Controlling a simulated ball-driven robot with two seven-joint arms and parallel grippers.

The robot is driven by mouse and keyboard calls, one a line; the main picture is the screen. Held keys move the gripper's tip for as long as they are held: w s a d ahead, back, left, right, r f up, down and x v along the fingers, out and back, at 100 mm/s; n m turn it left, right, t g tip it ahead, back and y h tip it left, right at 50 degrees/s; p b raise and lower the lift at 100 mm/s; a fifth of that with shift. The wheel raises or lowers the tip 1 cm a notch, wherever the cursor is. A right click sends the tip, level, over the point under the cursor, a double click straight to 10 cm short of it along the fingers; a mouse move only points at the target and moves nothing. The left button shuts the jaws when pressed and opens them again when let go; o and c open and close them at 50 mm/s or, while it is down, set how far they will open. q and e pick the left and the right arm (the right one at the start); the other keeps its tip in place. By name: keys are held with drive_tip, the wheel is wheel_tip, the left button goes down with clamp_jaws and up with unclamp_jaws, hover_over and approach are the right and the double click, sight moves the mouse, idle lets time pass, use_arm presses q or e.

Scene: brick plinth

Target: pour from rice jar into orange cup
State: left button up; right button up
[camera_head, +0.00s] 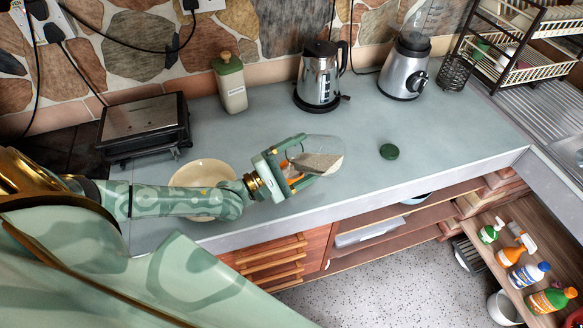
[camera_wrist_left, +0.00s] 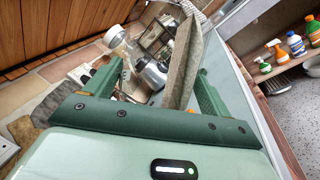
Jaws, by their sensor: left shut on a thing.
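The rice jar (camera_head: 318,161) is clear glass with pale rice in it. My left gripper (camera_head: 298,163) is shut on it and holds it tilted over the counter. In the left wrist view the rice (camera_wrist_left: 182,62) shows as a greyish mass between the two green fingers. An orange patch (camera_head: 293,182), probably the orange cup, shows behind and below the fingers. Most of it is hidden by the gripper, so I cannot tell its exact place under the jar. No falling rice is clear. My right gripper is not in view.
A green lid (camera_head: 389,151) lies on the counter (camera_head: 440,120) to the right. A cream plate (camera_head: 190,178) is under my left arm. A grill (camera_head: 145,125), a green canister (camera_head: 231,85), a kettle (camera_head: 319,77) and a blender (camera_head: 404,68) stand along the back.

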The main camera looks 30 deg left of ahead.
use_arm(q)
drive_tip(key=f+m, duration=0.1)
drive_tip(key=d+f+m+g+p, duration=0.1)
drive_tip(key=m, duration=0.1)
drive_tip(key=d+f+m, duration=0.1)
drive_tip(key=m, duration=0.1)
drive_tip(key=shift+s+f+g, duration=0.1)
drive_tip(key=shift+s+g, duration=0.05)
drive_tip(key=shift+g, duration=0.25)
drive_tip(key=shift+f, duration=0.2)
drive_tip(key=d+f+m+y+p, duration=0.1)
drive_tip(key=m+y+p, duration=0.1)
drive_tip(key=m+p, duration=0.2)
drive_tip(key=d+f+m+g+y+p, duration=0.1)
drive_tip(key=f+m+y+p, duration=0.1)
drive_tip(key=m, duration=0.4)
drive_tip(key=d+f+m+g+y+p, duration=0.1)
drive_tip(key=m+y+p, duration=0.2)
drive_tip(key=m+p, duration=0.2)
drive_tip(key=shift+s+d+f+p, duration=0.25)
drive_tip(key=shift+d+p, duration=0.1)
drive_tip(key=shift+p, duration=0.7)
